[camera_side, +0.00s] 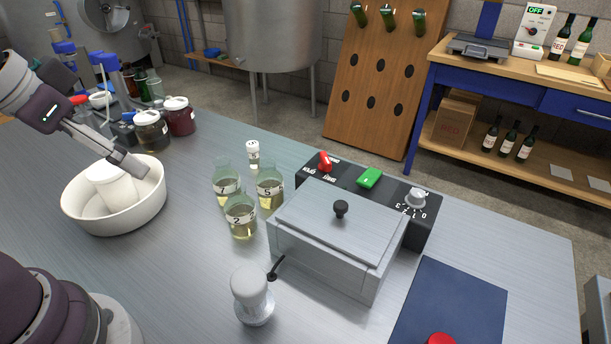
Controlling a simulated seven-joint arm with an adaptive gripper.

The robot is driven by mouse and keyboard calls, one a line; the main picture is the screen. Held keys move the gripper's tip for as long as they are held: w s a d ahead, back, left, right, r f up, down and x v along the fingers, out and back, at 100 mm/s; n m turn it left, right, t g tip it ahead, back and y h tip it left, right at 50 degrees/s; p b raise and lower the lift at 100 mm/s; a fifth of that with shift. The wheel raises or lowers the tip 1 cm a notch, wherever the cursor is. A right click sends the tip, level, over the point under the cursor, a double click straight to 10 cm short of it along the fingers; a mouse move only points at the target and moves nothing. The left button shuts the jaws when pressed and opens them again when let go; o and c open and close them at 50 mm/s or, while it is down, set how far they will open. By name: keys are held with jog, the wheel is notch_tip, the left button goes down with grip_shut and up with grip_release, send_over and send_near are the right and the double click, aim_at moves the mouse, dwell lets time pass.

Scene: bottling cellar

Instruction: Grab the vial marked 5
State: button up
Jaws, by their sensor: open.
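The vial marked 5 (270,199) is a clear glass vessel with yellowish liquid and a white number label. It stands upright on the steel table, just left of the metal lidded box. Close beside it stand similar vessels marked 7 (227,199) on its left and 2 (241,229) in front. My gripper (142,168) is at the left, with its fingers over the right rim of the white bowl (125,222), well left of the vials. It is open and I see nothing between its fingers.
A white jar (110,186) sits in the bowl. A small white-capped bottle (253,154) stands behind the vials. The lidded box (320,262), a black control panel (425,232) and a silver-white dispenser (252,293) stand right and in front. Table between bowl and vials is clear.

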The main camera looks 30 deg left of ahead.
jog(key=shift+c, duration=0.9)
jog(key=m, duration=0.2)
send_over(258, 151)
jog(key=s+d, duration=0.1)
jog(key=s, duration=0.8)
notch_tip(258, 151, down, 5)
jog(key=shift+t+y, duration=0.3)
jog(key=shift+t, duration=0.1)
jog(key=x, duration=0.4)
jog(key=a+x, duration=0.1)
jog(key=x, duration=0.7)
jog(key=shift+w+a, duration=0.3)
jog(key=shift+x, duration=2.9)
jog(key=shift+d+r, duration=0.1)
jog(key=shift+d, duration=0.05)
jog(key=shift+c, duration=0.2)
